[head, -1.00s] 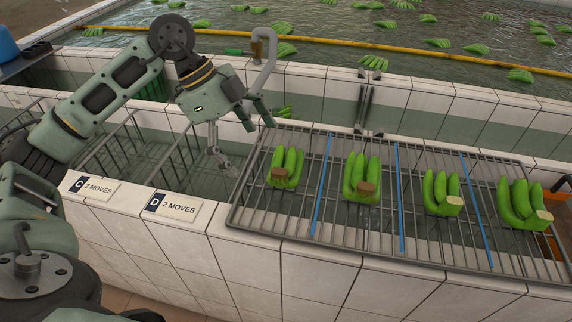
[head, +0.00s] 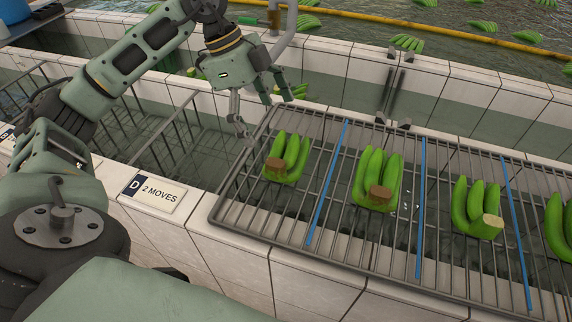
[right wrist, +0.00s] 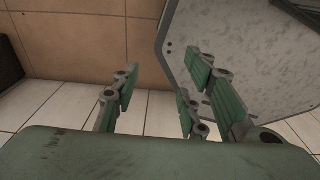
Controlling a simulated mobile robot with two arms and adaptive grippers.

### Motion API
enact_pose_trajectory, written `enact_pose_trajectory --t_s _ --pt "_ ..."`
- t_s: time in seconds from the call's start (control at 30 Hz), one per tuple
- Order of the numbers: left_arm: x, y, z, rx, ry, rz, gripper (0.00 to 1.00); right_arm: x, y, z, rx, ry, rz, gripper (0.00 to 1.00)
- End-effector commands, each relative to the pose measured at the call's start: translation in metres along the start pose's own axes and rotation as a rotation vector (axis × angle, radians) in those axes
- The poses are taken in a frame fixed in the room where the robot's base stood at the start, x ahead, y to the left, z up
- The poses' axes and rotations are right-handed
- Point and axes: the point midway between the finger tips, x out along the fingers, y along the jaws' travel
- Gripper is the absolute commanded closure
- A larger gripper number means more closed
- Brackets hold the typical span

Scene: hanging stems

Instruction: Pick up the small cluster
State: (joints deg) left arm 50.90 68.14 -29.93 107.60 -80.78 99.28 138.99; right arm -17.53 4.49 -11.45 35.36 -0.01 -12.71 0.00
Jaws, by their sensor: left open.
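Several green banana clusters lie in a row on a wire rack (head: 335,252), split by blue bars. The leftmost cluster (head: 290,155) has a brown cut stem and looks slightly smaller than the second cluster (head: 380,178), also brown-stemmed. The third cluster (head: 477,205) has a pale stem, and a fourth (head: 559,228) is cut off by the right edge. I cannot tell for sure which is the small one. My left gripper (head: 262,110) is open and empty, above and behind the leftmost cluster, near the rack's far left corner. My right gripper (right wrist: 165,92) is open and empty, away from the rack.
A tiled wall (head: 330,72) runs behind the rack, with a water tank of floating bananas beyond. A grey bent pipe (head: 288,30) stands close behind my left gripper. A sign "D 2 MOVES" (head: 156,192) sits on the front ledge beside a railed water channel (head: 180,140).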

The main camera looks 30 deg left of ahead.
Motion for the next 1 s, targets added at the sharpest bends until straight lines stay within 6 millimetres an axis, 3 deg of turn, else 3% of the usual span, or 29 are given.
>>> enact_pose_trajectory --t_s 0.03,0.2,0.5,0.8,1.0 --pt "0.013 0.000 0.005 0.000 0.000 0.000 0.00 0.013 -0.001 0.005 0.000 -0.007 -0.001 0.60" --pt "0.024 0.000 0.010 0.000 0.000 0.000 0.00 0.025 -0.001 0.007 0.000 -0.008 0.000 0.60" --pt "0.051 0.001 0.008 0.000 0.000 0.004 0.00 0.020 0.002 -0.010 0.000 0.019 0.002 0.60" --pt "0.092 0.000 0.005 0.000 0.001 0.003 0.00 0.008 0.002 -0.010 0.000 0.016 0.002 0.60" --pt "0.101 0.000 0.006 0.001 0.000 0.000 0.00 0.008 0.002 -0.008 -0.001 0.012 0.002 0.60"
